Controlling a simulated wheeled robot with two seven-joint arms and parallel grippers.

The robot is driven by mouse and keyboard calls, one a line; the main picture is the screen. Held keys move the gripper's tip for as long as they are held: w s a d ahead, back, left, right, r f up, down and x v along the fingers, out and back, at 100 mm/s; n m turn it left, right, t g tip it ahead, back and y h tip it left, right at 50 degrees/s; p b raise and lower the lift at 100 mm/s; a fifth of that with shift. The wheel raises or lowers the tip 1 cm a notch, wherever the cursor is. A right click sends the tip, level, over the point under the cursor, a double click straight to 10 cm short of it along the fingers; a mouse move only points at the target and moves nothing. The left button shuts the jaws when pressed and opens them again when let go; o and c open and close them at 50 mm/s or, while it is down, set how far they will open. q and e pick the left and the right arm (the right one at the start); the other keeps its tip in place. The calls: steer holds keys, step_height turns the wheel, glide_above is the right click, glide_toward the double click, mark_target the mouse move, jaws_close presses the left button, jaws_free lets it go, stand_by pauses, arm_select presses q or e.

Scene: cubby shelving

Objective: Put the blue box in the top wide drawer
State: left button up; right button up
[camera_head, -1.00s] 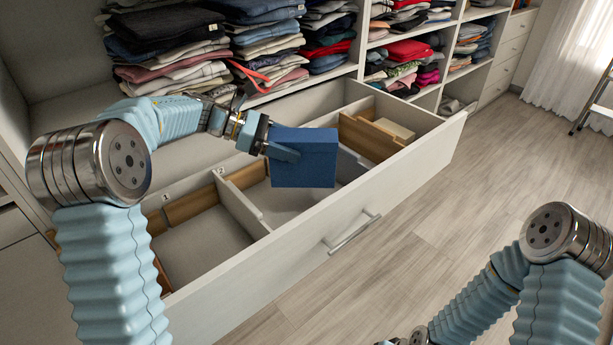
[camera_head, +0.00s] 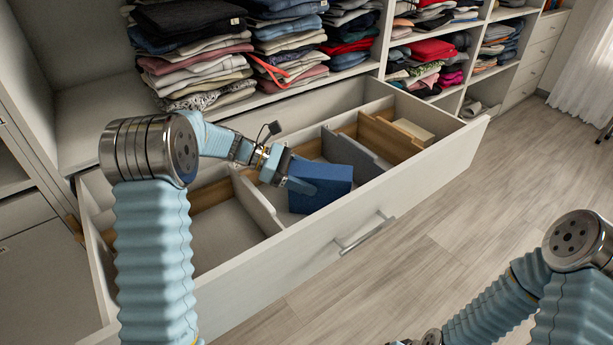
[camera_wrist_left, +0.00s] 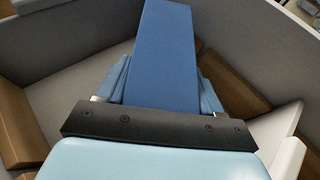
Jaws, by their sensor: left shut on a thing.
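The blue box (camera_head: 322,187) is held by my left gripper (camera_head: 303,187). The gripper is shut on it. The box is inside the outline of the open wide drawer (camera_head: 240,277), over or in a middle compartment beside a grey divider (camera_head: 355,158). I cannot tell whether it touches the drawer floor. In the left wrist view the box (camera_wrist_left: 165,55) stands between the fingers, with drawer walls and dividers around it. My right arm is at the lower right of the head view; its gripper is out of view.
Wooden and white dividers split the drawer. A pale box (camera_head: 413,131) lies in its right compartment. Folded clothes (camera_head: 190,55) are stacked on the shelf above. The front left compartment (camera_head: 222,235) looks empty. A bar handle (camera_head: 365,232) is on the drawer front.

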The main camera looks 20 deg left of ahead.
arm_select(q)
steer(key=shift+f, duration=0.2)
steer(key=o, duration=1.3)
steer(key=shift+r, duration=0.2)
steer(key=b+v, duration=0.1)
steer(key=v, duration=1.1)
